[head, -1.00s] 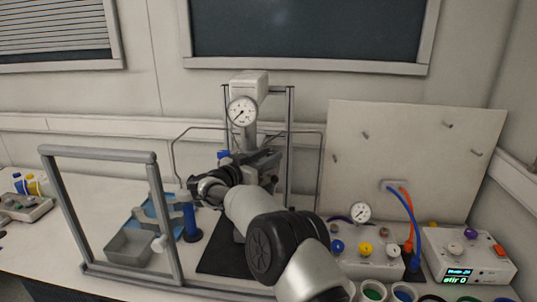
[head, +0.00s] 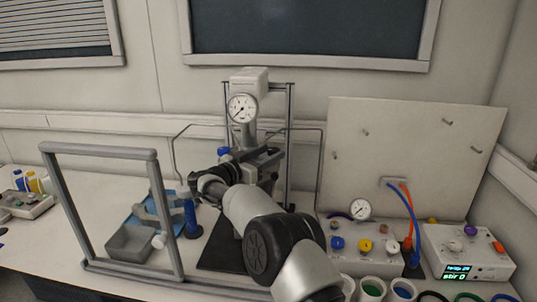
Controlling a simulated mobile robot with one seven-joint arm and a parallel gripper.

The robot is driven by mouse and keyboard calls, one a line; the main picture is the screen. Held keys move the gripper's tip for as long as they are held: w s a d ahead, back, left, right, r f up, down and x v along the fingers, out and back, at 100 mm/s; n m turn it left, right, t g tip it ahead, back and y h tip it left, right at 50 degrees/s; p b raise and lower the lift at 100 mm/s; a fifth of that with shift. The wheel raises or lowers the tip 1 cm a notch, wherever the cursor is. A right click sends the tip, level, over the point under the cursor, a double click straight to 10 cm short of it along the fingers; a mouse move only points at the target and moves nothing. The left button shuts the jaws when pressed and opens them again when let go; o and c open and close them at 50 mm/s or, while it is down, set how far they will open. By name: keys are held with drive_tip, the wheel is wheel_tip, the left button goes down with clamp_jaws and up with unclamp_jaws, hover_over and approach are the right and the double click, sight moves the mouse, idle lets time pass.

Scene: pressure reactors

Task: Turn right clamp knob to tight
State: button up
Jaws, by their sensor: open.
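The pressure reactor, with a white head and a round gauge (head: 242,108), stands on a black base (head: 218,256) between two upright posts. A grey metal clamp section (head: 262,160) shows below the gauge, with a blue knob (head: 224,153) on its left. I cannot make out the right clamp knob for certain; my arm covers much of the lower reactor. My gripper (head: 196,184) is a dark shape in front of the reactor's left side, near a blue cylinder. It is open, but its fingers are small and partly hidden. I see nothing held in it.
A grey frame (head: 160,215) stands at the left, by a grey tray (head: 130,243) and the blue cylinder (head: 191,219). At the right are a valve box (head: 362,262) with coloured knobs, blue and orange hoses, a stirrer controller (head: 470,258) and several cups.

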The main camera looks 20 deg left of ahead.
drive_tip(key=shift+w+r+n+y, duration=0.1)
drive_tip(key=shift+r+n+y, duration=0.25)
drive_tip(key=shift+y, duration=0.15)
